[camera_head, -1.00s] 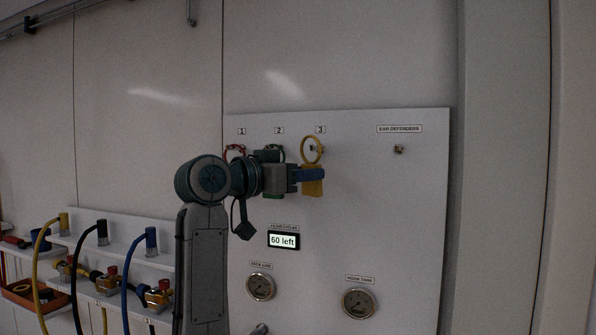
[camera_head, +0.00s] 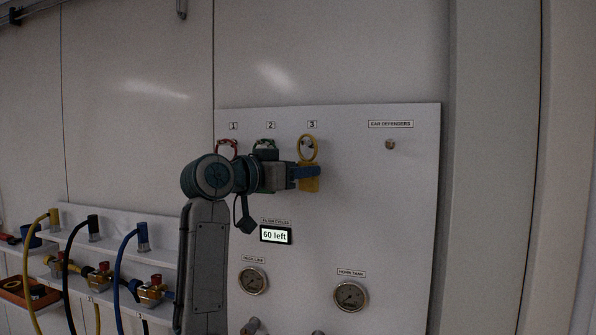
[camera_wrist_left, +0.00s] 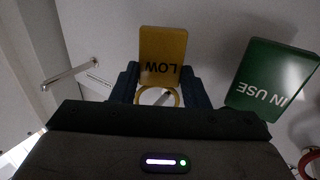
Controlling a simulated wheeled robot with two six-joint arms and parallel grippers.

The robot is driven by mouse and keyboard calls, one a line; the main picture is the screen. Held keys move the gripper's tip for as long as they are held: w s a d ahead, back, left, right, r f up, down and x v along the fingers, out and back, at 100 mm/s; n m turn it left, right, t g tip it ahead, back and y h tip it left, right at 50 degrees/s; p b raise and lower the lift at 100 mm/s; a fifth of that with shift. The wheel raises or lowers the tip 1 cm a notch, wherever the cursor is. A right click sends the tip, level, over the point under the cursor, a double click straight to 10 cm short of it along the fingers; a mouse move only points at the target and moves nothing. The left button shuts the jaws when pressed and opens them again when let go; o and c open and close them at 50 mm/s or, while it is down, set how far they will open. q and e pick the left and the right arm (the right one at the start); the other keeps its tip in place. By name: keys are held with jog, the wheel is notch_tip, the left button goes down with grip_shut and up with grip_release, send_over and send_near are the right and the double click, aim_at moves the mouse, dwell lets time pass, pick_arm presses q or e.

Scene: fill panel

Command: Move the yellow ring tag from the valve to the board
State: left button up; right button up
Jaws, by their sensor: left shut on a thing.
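The yellow ring tag (camera_head: 309,184) is at the panel board (camera_head: 390,220), below the number 3 label. Its ring is up in the head view, and a small peg shows within the ring's outline. I cannot tell whether the ring is around the peg or only in front of it. My left gripper (camera_head: 304,172) is shut on the tag, just below the ring. In the left wrist view the tag (camera_wrist_left: 163,55) reads LOW upside down, between the two blue fingers (camera_wrist_left: 161,90). My right gripper is not in view.
A red tag (camera_head: 227,146) and a green tag (camera_head: 264,144) hang at labels 1 and 2. The green IN USE tag (camera_wrist_left: 268,78) is close beside my gripper. The ear defenders peg (camera_head: 390,145) is empty. Valves with hoses (camera_head: 150,290) stand at lower left.

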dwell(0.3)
pick_arm(q)
jog(key=o, duration=1)
jog(key=shift+o, duration=0.2)
